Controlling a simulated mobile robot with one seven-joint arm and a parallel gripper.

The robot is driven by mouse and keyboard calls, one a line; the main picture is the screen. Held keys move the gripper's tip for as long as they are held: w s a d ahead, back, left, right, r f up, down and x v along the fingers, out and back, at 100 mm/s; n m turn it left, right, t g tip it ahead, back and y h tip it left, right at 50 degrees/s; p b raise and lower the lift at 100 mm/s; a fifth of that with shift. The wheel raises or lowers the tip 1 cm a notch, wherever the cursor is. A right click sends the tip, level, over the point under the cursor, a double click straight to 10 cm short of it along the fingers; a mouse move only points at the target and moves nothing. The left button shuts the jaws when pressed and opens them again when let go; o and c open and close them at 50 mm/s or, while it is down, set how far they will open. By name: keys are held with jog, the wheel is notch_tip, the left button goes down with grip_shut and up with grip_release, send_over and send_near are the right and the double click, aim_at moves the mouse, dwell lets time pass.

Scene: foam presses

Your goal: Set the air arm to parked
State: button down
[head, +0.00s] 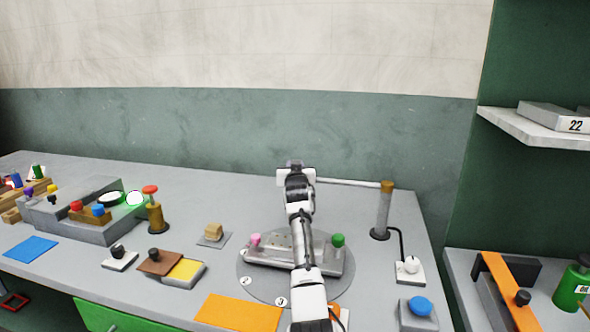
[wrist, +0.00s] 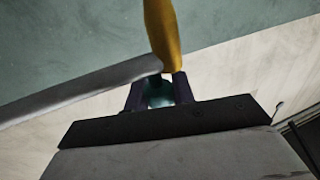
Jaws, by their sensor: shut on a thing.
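The air arm (head: 350,183) is a pale horizontal bar. It runs left from a brass-capped grey post (head: 383,212) at the back right of the bench. My gripper (head: 294,164) is at the bar's left end, above the back of the bench. In the wrist view the grey bar (wrist: 80,92) comes in from the left to a yellow end piece (wrist: 164,35). My gripper's dark fingers (wrist: 158,92) are shut on the end of the air arm, around a dark teal part just below the yellow piece. My own wrist hides most of the grip in the head view.
Below my arm, a round grey turntable (head: 255,284) carries a grey fixture with pink and green knobs (head: 338,240). A white-knobbed switch box (head: 409,268) and a blue button (head: 420,306) stand at right. Clutter fills the left; the back middle is clear.

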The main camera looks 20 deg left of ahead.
jog(key=shift+r, duration=0.25)
jog(key=shift+w+r, duration=0.1)
jog(key=c, duration=1.6)
grip_release()
jog(key=o, duration=0.4)
jog(key=shift+w+f, duration=0.15)
jog(key=shift+f, duration=0.1)
jog(key=shift+f, duration=0.1)
jog(key=p+v, duration=0.2)
jog(key=v, duration=1.2)
jog(key=shift+a, duration=0.2)
